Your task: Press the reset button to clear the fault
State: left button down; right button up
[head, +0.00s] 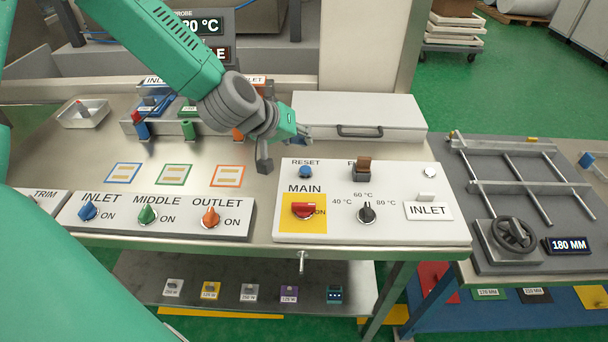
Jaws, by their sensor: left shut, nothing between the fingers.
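The blue reset button (306,171) sits under the RESET label at the upper left of the white main control panel (385,223). My left gripper (299,138) reaches in from the upper left. It is shut and empty. In the picture it is just above the reset button and apart from it, near the panel's back edge. Its exact height over the table cannot be told. My right gripper is out of view.
The panel also holds a red main switch (303,210), a black temperature knob (367,212) and a brown rocker switch (362,169). A grey case (359,118) lies behind it. Inlet, middle and outlet knobs (147,214) are left. A clamp frame (516,185) stands right.

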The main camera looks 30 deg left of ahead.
aim_at(305, 169)
pick_arm(q)
jog(key=f+b, duration=0.2)
jog(key=f, duration=0.1)
jog(key=f+b, duration=0.1)
jog(key=f, duration=0.1)
jog(key=shift+w+d, duration=0.15)
jog(key=shift+d, duration=0.15)
jog(key=shift+f+b, duration=0.1)
jog(key=shift+b, duration=0.2)
jog(key=shift+a, duration=0.2)
jog(key=shift+a, duration=0.1)
jog(key=shift+d, duration=0.2)
jog(key=shift+a, duration=0.15)
jog(key=shift+d+f, duration=0.2)
jog(key=shift+f, duration=0.15)
